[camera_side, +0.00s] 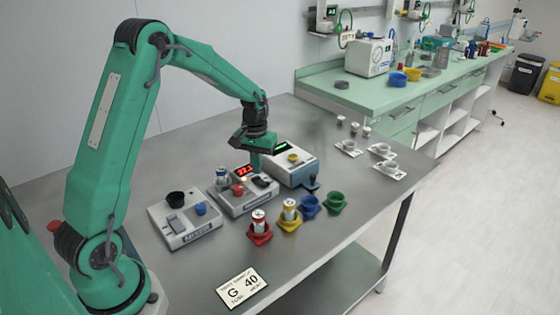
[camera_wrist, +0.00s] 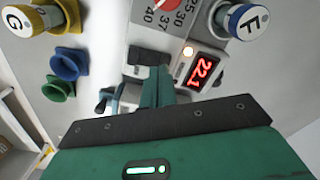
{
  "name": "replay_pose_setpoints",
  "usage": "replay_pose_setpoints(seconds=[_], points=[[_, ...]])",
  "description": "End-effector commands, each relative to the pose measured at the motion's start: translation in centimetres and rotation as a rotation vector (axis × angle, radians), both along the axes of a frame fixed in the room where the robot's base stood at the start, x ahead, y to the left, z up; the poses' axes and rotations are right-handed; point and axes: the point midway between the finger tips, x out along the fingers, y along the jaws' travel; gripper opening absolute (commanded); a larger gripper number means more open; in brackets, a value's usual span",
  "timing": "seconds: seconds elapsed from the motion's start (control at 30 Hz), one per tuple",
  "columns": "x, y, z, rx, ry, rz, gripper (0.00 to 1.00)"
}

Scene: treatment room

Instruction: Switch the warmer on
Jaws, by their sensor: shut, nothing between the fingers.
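The warmer (camera_side: 243,205) is a light grey box with a red dial knob (camera_side: 238,189) and a lit red display (camera_side: 243,171). A dark rocker switch (camera_side: 262,181) sits on the warmer's right side. A vial marked F (camera_wrist: 245,20) stands at the warmer's other side. My gripper (camera_side: 256,168) is shut and empty, pointing down just above the warmer's right part. In the wrist view my fingers (camera_wrist: 157,82) partly hide the switch area; contact cannot be told.
A grey box with a green display (camera_side: 290,165) stands close to my gripper on the right. Another device (camera_side: 185,220) stands left of the warmer. Red, yellow, blue and green holders (camera_side: 336,202) line the front, some with vials. White cups (camera_side: 382,150) stand at the right.

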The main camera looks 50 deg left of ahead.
Motion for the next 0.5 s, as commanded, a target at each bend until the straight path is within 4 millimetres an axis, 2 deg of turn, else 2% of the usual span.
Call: replay_pose_setpoints(seconds=[0.5], points=[[0.0,0.0,3.0,0.001,-0.002,0.0,0.0]])
